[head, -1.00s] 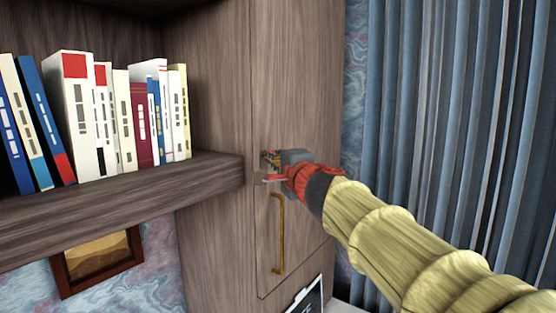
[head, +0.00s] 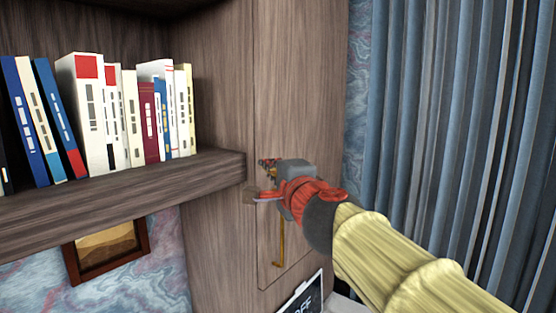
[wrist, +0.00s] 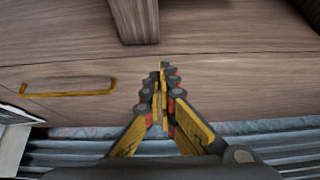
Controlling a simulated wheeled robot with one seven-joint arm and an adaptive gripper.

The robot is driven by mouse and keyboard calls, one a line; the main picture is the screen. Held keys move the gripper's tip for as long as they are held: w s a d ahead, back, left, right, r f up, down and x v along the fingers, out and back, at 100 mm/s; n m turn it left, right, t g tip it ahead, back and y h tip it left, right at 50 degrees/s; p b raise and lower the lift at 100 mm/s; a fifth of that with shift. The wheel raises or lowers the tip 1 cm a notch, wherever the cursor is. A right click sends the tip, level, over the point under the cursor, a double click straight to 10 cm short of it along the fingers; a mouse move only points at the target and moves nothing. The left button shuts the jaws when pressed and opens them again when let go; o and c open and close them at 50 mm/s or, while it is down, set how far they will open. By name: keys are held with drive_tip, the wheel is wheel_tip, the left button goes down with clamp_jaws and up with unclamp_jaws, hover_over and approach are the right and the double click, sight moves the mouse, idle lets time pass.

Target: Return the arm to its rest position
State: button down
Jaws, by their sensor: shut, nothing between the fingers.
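My gripper (head: 266,178) is in front of the tall wooden cabinet in the head view, at the end of my arm. In the wrist view its two yellow and black fingers (wrist: 162,75) meet at the tips, shut with nothing between them. A brass handle (head: 280,250) on the cabinet door shows below the gripper, its upper part hidden behind it. The handle also shows in the wrist view (wrist: 75,93), off to the left and apart from the fingers. The cabinet door (head: 295,80) looks closed.
A wooden shelf (head: 120,195) with a row of books (head: 120,115) is to the left. Blue-grey curtains (head: 450,110) hang to the right. A framed picture (head: 105,250) hangs below the shelf. A dark sign or screen (head: 303,298) stands at the bottom.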

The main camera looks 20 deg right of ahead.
drive_tip(key=s+a+f+n+g+y, duration=0.35)
drive_tip(key=a+f+n, duration=0.2)
drive_tip(key=f, duration=0.35)
drive_tip(key=s+a+f+n+g+y, duration=0.2)
drive_tip(key=s+a+f+n, duration=0.3)
drive_tip(key=f, duration=0.4)
drive_tip(key=s+d+f+n+g+h, duration=0.2)
drive_tip(key=s+d+f+n+g, duration=0.1)
drive_tip(key=s+f, duration=0.6)
drive_tip(key=s+d+f+n+g+h, duration=0.2)
drive_tip(key=s+d+f+n+g, duration=0.2)
drive_tip(key=s+f, duration=0.6)
drive_tip(key=shift+f+n, duration=0.15)
drive_tip(key=shift+n, duration=0.5)
drive_tip(key=shift+s, duration=0.1)
